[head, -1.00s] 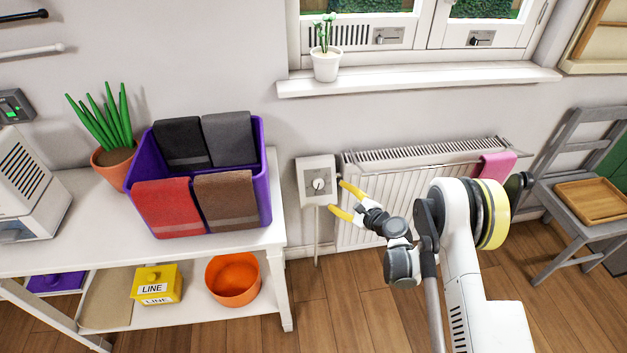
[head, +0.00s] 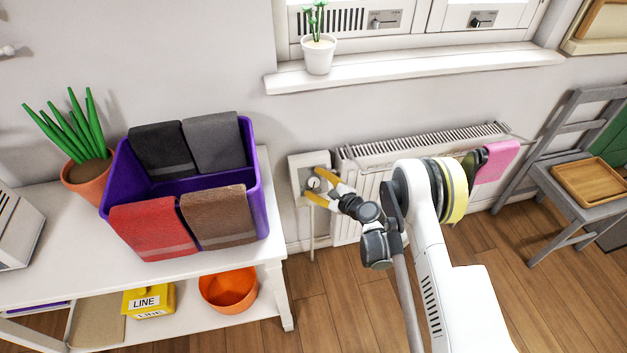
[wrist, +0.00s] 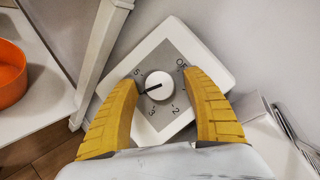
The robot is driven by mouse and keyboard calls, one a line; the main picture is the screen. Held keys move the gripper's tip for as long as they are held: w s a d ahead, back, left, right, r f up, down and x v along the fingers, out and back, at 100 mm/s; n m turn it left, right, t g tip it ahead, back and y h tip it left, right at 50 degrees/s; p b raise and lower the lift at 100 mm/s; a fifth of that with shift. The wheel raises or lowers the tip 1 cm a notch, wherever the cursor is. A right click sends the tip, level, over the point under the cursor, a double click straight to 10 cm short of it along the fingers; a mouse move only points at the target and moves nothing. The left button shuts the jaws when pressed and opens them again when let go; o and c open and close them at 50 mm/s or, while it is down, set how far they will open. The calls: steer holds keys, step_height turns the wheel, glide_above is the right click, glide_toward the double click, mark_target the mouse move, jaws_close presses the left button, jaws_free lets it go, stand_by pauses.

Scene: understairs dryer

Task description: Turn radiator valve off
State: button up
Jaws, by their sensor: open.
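The radiator valve is a white wall box (head: 296,170) with a grey dial face and a round white knob (wrist: 158,85). It sits left of the radiator (head: 352,215), and the box also shows in the wrist view (wrist: 205,62). The knob's black pointer line aims left, between the 5 and the 3 on the dial; any mark there is hidden by a finger. "Off" is at the upper right of the dial. My gripper (head: 314,184) is open, its yellow fingers on either side of the knob. In the wrist view the fingers (wrist: 160,92) appear apart from the knob.
A white table (head: 205,270) with a purple towel bin (head: 262,190) stands left of the valve. An orange pot (head: 228,290) is on its lower shelf. A pink towel (head: 497,160) hangs at the radiator. A grey chair (head: 565,205) stands right. The window sill (head: 420,70) is above.

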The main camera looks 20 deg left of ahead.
steer(key=c, duration=1.2)
